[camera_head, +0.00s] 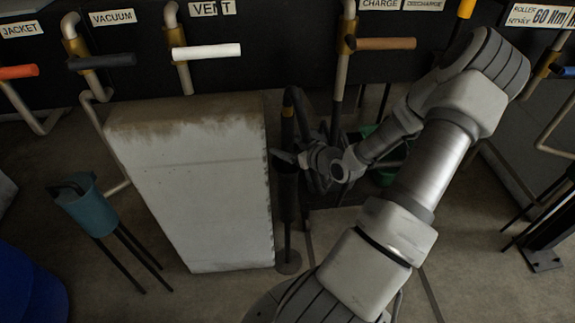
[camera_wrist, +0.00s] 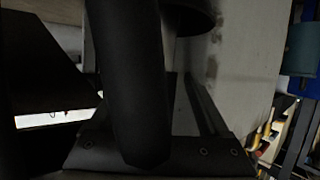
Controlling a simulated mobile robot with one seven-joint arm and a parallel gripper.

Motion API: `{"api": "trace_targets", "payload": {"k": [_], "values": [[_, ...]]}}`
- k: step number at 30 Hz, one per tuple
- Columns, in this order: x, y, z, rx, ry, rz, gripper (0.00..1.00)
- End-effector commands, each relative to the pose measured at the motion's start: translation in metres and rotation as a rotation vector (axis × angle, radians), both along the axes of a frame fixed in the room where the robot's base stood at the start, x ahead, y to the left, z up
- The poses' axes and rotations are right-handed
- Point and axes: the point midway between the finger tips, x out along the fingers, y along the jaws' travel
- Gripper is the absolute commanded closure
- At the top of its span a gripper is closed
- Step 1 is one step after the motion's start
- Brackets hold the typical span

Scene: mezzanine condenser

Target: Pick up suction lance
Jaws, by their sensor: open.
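The suction lance (camera_head: 288,98) looks to be the dark tube with a bent top and a yellow band, upright in a slim dark stand (camera_head: 287,195) just right of the pale block. My gripper (camera_head: 284,158) is beside it, close to the stand's upper end. In the wrist view, a thick dark tube (camera_wrist: 130,75), probably the lance, runs down close to the camera and between my open fingers. I cannot tell whether it touches them. The lance's lower end is hidden, and my arm and wrist hide part of the area to the right.
A large pale block (camera_head: 195,185) stands close on the left. A teal holder on legs (camera_head: 88,207) is farther left, with a blue drum (camera_head: 30,285) at lower left. Labelled pipes with coloured handles, such as the white one (camera_head: 206,51), line the back. A green container (camera_head: 385,178) is partly hidden.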

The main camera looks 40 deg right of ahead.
Motion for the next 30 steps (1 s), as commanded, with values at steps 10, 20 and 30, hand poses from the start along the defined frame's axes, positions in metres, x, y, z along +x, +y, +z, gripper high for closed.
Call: {"api": "trace_targets", "payload": {"k": [10, 20, 30], "values": [[-0.0005, 0.0000, 0.0004, 0.000, 0.000, 0.000, 0.57], [-0.0007, 0.0000, 0.0004, 0.001, 0.000, 0.000, 1.00], [-0.0007, 0.0000, 0.0004, 0.001, 0.000, 0.000, 1.00]]}}
